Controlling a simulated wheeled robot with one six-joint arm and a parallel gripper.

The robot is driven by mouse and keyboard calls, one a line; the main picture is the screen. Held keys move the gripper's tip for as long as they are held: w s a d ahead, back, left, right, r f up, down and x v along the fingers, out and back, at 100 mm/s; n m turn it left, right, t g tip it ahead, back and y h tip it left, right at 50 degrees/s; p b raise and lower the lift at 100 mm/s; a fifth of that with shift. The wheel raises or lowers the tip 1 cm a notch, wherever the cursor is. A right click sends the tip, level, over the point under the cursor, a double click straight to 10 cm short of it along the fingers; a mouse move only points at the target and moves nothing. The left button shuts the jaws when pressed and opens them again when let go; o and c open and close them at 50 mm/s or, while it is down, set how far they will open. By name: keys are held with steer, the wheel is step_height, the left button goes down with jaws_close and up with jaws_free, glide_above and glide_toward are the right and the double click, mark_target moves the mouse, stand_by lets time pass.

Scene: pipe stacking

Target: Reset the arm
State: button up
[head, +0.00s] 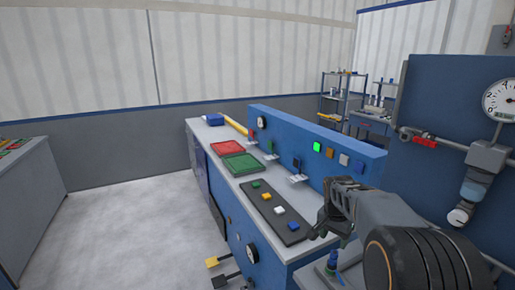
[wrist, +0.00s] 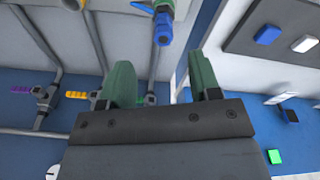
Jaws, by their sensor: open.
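My gripper (head: 318,225) is at the right of the head view, at the end of my grey arm, near the right end of the workbench (head: 205,137). In the wrist view its two green fingers (wrist: 166,85) stand apart with nothing between them. The gripper is open and empty. In the head view the fingertips are small and partly hidden by the wrist.
A dark panel (head: 264,208) with coloured buttons lies on the bench beside my gripper. Red (head: 228,148) and green (head: 241,163) trays lie further back. A blue backboard with a lit green square (head: 317,147) borders the bench. Pipes and a gauge (head: 500,99) are at right. The floor at left is clear.

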steer(key=s+a+n+t, duration=0.1)
steer(key=s+a+n, duration=0.2)
steer(key=s, duration=0.3)
steer(key=s+a+r+n+t, duration=0.1)
steer(key=s+a+n, duration=0.2)
steer(key=s, duration=0.4)
steer(key=s+a+n+t+y, duration=0.1)
steer(key=s+a+n, duration=0.1)
steer(key=s, duration=0.5)
steer(key=shift+a+r+n, duration=0.25)
steer(key=shift+a+n, duration=0.15)
steer(key=shift+n, duration=0.3)
